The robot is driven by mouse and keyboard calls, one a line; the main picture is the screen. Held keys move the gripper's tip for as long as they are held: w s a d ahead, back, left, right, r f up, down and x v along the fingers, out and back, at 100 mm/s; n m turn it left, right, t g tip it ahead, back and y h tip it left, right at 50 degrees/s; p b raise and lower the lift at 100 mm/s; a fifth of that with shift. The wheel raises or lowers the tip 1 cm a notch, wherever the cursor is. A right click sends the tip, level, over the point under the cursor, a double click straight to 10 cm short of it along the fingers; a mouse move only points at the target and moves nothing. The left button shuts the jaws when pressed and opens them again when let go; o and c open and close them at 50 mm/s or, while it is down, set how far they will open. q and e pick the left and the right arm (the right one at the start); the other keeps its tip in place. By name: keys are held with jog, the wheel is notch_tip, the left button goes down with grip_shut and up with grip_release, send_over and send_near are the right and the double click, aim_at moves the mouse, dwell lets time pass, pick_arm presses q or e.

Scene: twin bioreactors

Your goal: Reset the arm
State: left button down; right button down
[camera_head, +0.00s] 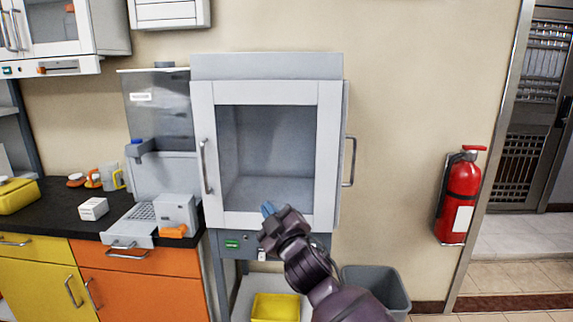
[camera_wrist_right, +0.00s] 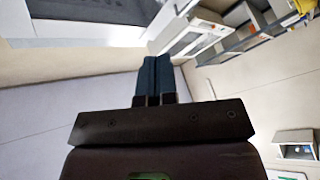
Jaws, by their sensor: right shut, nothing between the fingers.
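My right arm reaches up from the bottom of the head view. Its gripper (camera_head: 268,209) is in front of the lower part of a white glass-fronted cabinet (camera_head: 212,160). In the right wrist view the two blue fingers (camera_wrist_right: 155,78) are pressed together with nothing between them. The cabinet door is shut, with a handle on its left side and another handle on the right side of the cabinet. I cannot tell the exact gap between the gripper and the cabinet. My left gripper is not in view.
A black counter (camera_head: 60,212) with orange and yellow fronts stands at the left, holding lab devices and a small white box (camera_head: 93,208). A grey bin (camera_head: 385,285) and a yellow container (camera_head: 276,307) are low down. A fire extinguisher (camera_head: 461,190) hangs at the right.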

jog(key=s+d+f+m+g+h, duration=0.1)
jog(key=s+d+f+m+h, duration=0.2)
jog(key=s+d+f+m, duration=0.5)
jog(key=s+d+f+m+g+h, duration=0.1)
jog(key=s+d+f+m+h, duration=0.15)
jog(key=s+d+f, duration=0.7)
jog(key=s+d+f+m+g+h, duration=0.1)
jog(key=s+d+f+g+h, duration=0.1)
jog(key=s+d+f, duration=0.4)
jog(key=s+d+f+m+g+h, duration=0.2)
jog(key=s+d+f, duration=0.5)
jog(key=s+f, duration=0.5)
jog(key=s+g, duration=0.1)
jog(key=s, duration=0.2)
jog(key=shift+d+f, duration=0.15)
jog(key=shift+f, duration=0.15)
jog(key=shift+s, duration=0.1)
